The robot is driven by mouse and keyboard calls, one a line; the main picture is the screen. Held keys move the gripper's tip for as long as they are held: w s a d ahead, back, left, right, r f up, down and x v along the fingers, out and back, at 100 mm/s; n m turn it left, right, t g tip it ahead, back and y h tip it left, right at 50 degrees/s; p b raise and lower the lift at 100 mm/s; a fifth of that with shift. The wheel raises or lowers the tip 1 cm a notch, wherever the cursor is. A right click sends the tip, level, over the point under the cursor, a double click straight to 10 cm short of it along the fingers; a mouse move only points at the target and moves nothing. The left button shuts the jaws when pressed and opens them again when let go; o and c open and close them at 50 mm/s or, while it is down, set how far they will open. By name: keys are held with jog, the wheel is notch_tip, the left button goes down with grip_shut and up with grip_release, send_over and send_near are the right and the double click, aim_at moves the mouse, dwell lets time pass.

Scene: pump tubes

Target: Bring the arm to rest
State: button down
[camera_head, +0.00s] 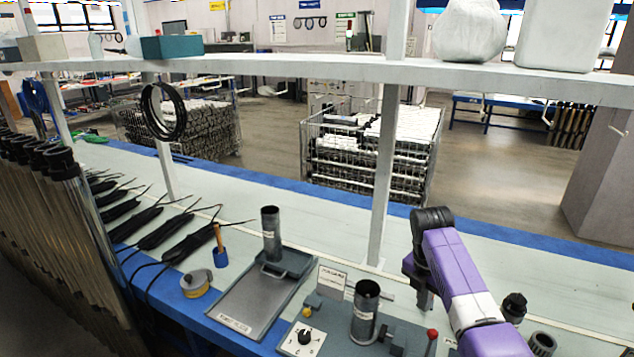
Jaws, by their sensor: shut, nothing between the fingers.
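My arm, purple and white with a dark end, reaches in from the lower right of the head view over the workbench (340,228). My gripper (425,303) hangs from the dark wrist, pointing down, shut and empty. It is seen small and partly hidden by the arm. It is right of a dark upright tube (365,312) in a fixture. Another dark tube (270,234) stands upright at the back of a grey tray (243,306).
A red-tipped lever (432,335) and a knob box (302,339) stand near the front. A shelf (330,67) and its post (384,180) rise behind my wrist. Black cylindrical parts (514,307) lie right of the arm. Black cable parts (165,231) lie at left.

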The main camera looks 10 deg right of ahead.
jog(key=w+a+r+m+t, duration=0.1)
jog(key=w+r+m+t, duration=0.4)
jog(key=w+m+t, duration=0.45)
jog(key=s+a+f+m+t, duration=0.25)
jog(key=s+a+m, duration=0.2)
jog(key=s, duration=0.25)
jog(key=s+a+f+m+t, duration=0.1)
jog(key=s+a+m+t, duration=0.3)
jog(key=s, duration=0.4)
jog(key=s+a+r+m, duration=0.1)
jog(key=s+r+m, duration=0.1)
jog(key=s, duration=1.2)
jog(key=s+a+r+m+g+y, duration=0.1)
jog(key=s+a+r+m, duration=0.1)
jog(key=s, duration=1.3)
jog(key=s+a+r+m, duration=0.2)
jog(key=s+r, duration=0.1)
jog(key=s, duration=1.2)
jog(key=shift+s+a+r+g+y, duration=0.2)
jog(key=shift+g+y, duration=0.1)
